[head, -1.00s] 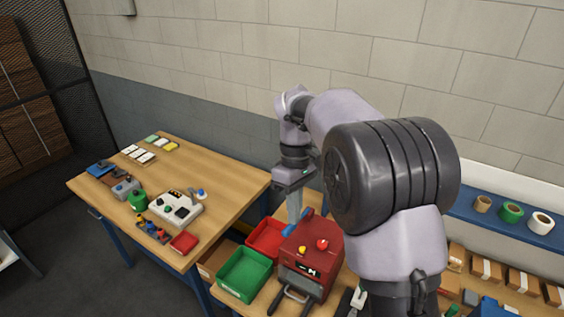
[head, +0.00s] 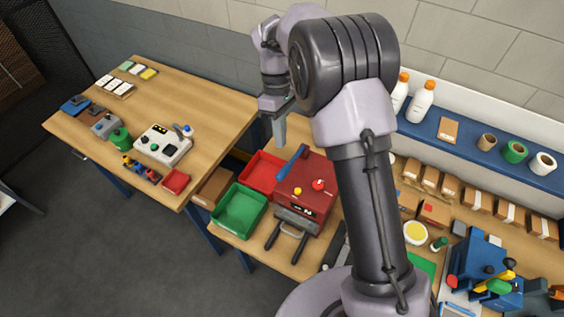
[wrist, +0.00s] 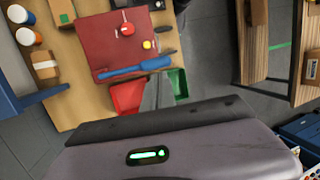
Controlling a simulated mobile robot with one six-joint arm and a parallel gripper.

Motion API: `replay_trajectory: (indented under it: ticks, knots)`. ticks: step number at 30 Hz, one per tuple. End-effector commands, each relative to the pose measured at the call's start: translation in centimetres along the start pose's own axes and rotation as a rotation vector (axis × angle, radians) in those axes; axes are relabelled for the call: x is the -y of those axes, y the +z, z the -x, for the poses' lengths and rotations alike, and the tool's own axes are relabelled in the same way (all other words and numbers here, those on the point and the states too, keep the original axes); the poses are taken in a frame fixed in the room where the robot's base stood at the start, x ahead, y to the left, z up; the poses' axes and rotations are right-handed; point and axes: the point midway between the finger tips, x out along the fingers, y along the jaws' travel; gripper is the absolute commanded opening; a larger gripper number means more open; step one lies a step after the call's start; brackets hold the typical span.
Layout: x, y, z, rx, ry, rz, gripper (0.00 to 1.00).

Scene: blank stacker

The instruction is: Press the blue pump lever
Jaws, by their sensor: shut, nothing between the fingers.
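The blue pump lever (head: 291,163) is a long bar along the left side of the top of a red machine (head: 310,182). In the wrist view the lever (wrist: 134,69) lies across the red top's near edge. My gripper (head: 279,141) points down, shut and empty, just behind and left of the lever in the head view. In the wrist view the closed fingers (wrist: 158,92) lie just below the lever's right end. I cannot tell the exact gap, but no contact is evident. The red top also carries a red knob (head: 318,185) and a yellow button (head: 297,191).
A red bin (head: 263,172) and a green bin (head: 240,211) stand left of the machine. A wooden table (head: 190,95) with a control box (head: 163,145) is further left. A blue shelf (head: 470,145) holding bottles and tape rolls runs along the wall at right.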

Motion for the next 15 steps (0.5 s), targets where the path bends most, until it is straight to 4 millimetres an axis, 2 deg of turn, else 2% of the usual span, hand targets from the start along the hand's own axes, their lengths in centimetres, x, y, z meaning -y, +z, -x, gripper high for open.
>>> replay_trajectory:
  ticks: [3, 9, 15]
  knots:
    - [0.0, 0.0, -2.7, 0.003, -0.002, 0.000, 0.00]
    - [0.1, 0.1, -6.5, 0.002, -0.003, 0.000, 0.00]
    - [0.0, 0.0, -8.3, 0.000, 0.000, 0.000, 0.00]
